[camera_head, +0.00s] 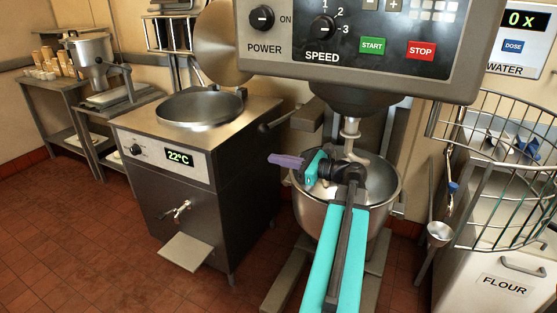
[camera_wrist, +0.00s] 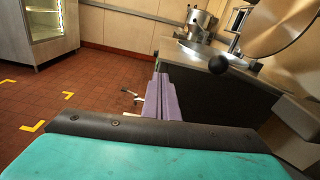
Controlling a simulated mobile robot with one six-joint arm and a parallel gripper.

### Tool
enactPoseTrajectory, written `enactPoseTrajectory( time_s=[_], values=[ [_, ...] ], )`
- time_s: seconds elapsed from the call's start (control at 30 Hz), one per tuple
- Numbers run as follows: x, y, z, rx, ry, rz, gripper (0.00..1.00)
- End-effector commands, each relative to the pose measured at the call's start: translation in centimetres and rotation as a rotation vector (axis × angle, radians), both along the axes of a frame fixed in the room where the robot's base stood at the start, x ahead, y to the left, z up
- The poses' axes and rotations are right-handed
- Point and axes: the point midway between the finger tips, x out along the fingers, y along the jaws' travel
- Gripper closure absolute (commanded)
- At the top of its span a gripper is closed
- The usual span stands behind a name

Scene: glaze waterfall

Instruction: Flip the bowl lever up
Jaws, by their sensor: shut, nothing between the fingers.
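The mixer's bowl lever (camera_head: 279,121) sticks out to the left from the side of the mixer, above the bowl's rim, its knob end slightly lower than its root. In the wrist view its round black knob (camera_wrist: 218,64) is up and to the right of my fingers. My gripper (camera_head: 272,158) has purple fingers, shut and empty. In the head view it points left, below the lever and apart from it. It also shows in the wrist view (camera_wrist: 162,78). The steel mixer bowl (camera_head: 311,216) stands under the mixer head, partly hidden by my arm.
A steel kettle unit (camera_head: 205,178) with a raised round lid (camera_head: 215,42) stands left of the lever. The mixer's control panel (camera_head: 350,38) hangs above my arm. A wire bowl guard (camera_head: 505,170) is at the right. Red tiled floor is free at the lower left.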

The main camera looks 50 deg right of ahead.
Motion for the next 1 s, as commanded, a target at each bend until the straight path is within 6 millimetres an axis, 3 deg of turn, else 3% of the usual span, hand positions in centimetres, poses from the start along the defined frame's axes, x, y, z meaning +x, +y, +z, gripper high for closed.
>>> enactPoseTrajectory(
  time_s=[0.2, 0.37, 0.57, 0.8, 1.0],
  values=[
    [0.3, 0.2, -0.3, -0.005, 0.004, 0.005, 1.0],
    [1.5, 1.6, -2.4, -0.033, 0.036, 0.032, 1.0],
    [4.7, 5.8, -8.5, -0.125, 0.122, 0.122, 1.0],
    [7.8, 13.3, -18.0, -0.295, 0.244, 0.302, 1.0],
    [8.6, 20.1, -25.7, -0.45, 0.324, 0.486, 1.0]
  ],
)
